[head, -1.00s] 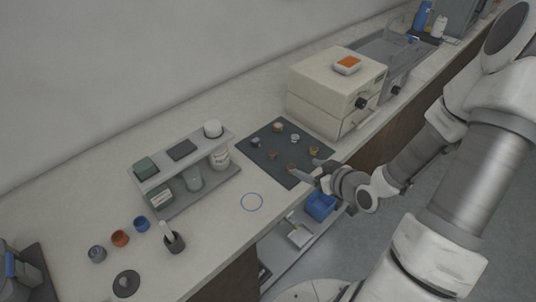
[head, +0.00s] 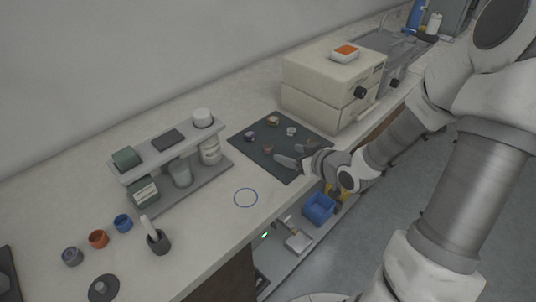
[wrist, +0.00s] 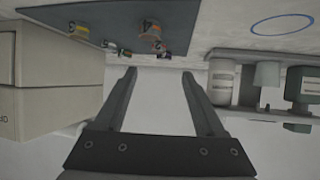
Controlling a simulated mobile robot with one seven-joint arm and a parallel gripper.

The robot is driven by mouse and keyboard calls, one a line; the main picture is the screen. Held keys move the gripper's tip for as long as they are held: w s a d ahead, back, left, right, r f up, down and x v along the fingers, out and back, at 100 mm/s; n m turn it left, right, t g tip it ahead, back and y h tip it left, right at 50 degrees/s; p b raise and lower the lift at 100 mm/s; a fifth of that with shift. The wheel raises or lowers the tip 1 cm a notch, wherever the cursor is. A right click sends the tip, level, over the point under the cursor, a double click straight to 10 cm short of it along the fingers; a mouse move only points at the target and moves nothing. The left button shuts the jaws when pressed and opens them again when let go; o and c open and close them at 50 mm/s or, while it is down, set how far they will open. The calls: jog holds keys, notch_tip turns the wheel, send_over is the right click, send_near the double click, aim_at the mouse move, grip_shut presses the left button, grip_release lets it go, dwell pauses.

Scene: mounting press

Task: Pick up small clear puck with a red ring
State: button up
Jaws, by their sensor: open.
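Several small pucks stand on a dark mat (head: 257,158). A small reddish puck (head: 268,148) near the mat's middle looks most like the one with the red ring; its clear body is too small to make out.
Other pucks stand near: a purple one (head: 250,135), a tan one (head: 272,120) and a pale one (head: 291,131). A beige box machine (head: 325,90) stands right of the mat. A rack with jars (head: 185,182) stands left.

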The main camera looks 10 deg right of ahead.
jog(key=b, duration=0.1)
send_near(270, 147)
jog(key=x, duration=0.3)
jog(key=shift+w+a+f, duration=0.1)
jog(key=shift+w+a, duration=0.15)
jog(key=shift+a, duration=0.15)
jog(key=b+x, duration=0.1)
jog(key=x, duration=0.4)
jog(key=shift+w+d+f, duration=0.1)
jog(key=shift+d+f, duration=0.05)
grip_shut()
